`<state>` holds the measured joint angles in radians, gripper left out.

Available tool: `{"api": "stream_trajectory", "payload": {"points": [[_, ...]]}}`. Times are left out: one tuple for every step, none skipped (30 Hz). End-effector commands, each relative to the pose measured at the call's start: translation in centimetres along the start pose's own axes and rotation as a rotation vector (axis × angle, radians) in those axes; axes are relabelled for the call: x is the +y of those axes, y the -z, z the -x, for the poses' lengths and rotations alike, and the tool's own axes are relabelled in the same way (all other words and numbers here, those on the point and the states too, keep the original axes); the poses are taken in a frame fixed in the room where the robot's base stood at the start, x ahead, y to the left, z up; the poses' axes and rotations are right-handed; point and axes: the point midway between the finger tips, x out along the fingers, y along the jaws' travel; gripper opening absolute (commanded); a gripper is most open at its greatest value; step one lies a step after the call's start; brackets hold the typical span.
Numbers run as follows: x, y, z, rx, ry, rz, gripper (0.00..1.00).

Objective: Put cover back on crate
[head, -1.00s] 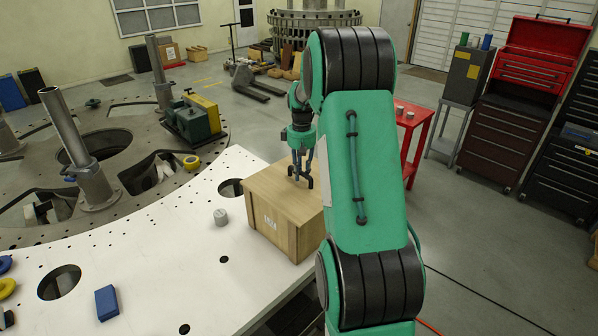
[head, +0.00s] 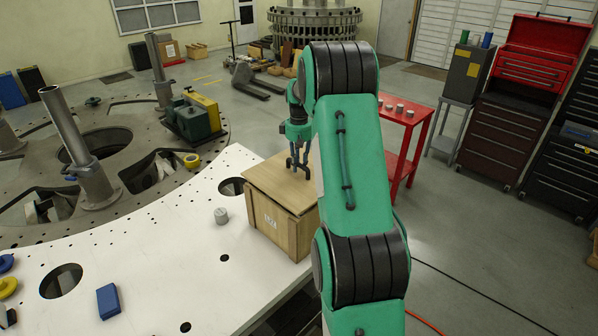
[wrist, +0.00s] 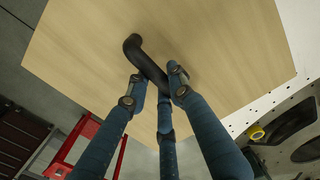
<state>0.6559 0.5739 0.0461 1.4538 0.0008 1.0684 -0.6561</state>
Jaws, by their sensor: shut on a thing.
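The wooden crate (head: 283,232) stands at the right edge of the white plate, with a printed mark on its front. Its flat, light wood cover (head: 268,181) is over the crate's top. A dark band shows under the cover's near edge, so it looks slightly raised, though I cannot tell the exact gap. My gripper (head: 299,168) is above the cover. In the wrist view, my gripper (wrist: 158,82) is shut on the dark bent handle (wrist: 133,47) of the cover (wrist: 225,45). The crate's right side is partly hidden behind my arm.
The white plate (head: 165,250) has round holes. A grey cylinder (head: 221,215) stands just left of the crate, and a blue block (head: 108,301) lies at the near left. A red table (head: 405,122) with small cylinders stands behind my arm, right.

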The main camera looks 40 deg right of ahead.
Motion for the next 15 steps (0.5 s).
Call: {"api": "stream_trajectory", "payload": {"points": [[0.0,0.1,0.1,0.002,-0.001,0.000,0.00],[0.0,0.0,0.0,0.002,-0.001,0.000,0.00],[0.0,0.0,-0.2,0.001,-0.001,0.000,0.00],[0.0,0.0,-0.4,0.001,-0.001,0.000,0.00],[0.0,0.0,-0.7,0.000,0.000,0.000,0.00],[0.0,0.0,-1.1,0.000,0.000,0.000,0.00],[0.0,0.0,-1.4,0.000,0.000,0.000,0.00],[0.0,0.0,-1.7,0.000,0.000,0.000,0.00],[0.0,0.0,-2.1,0.000,0.000,0.000,0.00],[0.0,0.0,-2.4,0.000,0.000,0.000,0.00],[0.0,0.0,-2.6,0.001,0.000,0.000,0.00],[0.0,0.0,-2.9,0.001,-0.001,0.000,0.00],[0.0,0.0,-3.0,0.001,-0.001,0.000,0.00],[0.0,0.0,-3.1,0.002,-0.001,0.000,0.00],[0.1,0.1,-3.2,0.002,-0.002,0.000,0.00]]}}
